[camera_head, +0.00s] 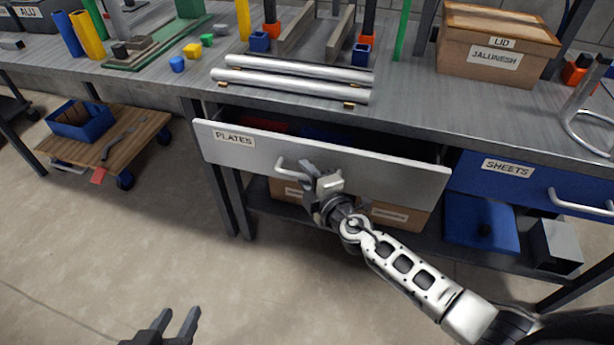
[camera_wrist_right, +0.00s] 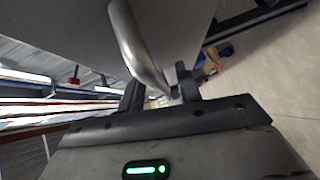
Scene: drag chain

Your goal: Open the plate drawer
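The plate drawer (camera_head: 225,150), with a light grey front and a PLATES label, stands partly pulled out under the bench top. A strip of its inside shows, with red and blue contents mostly hidden by the front. My right gripper (camera_head: 312,180) is at the drawer's bar handle (camera_head: 288,165). In the right wrist view the handle (camera_wrist_right: 138,45) runs down between the two fingers (camera_wrist_right: 162,92), which appear shut on it. My left gripper (camera_head: 178,322) is open and empty at the bottom edge of the head view, well away from the drawer.
Right of the plate drawer is a blue SHEETS drawer (camera_head: 512,185). A wooden cart (camera_head: 105,145) stands at the left. The floor in front is clear.

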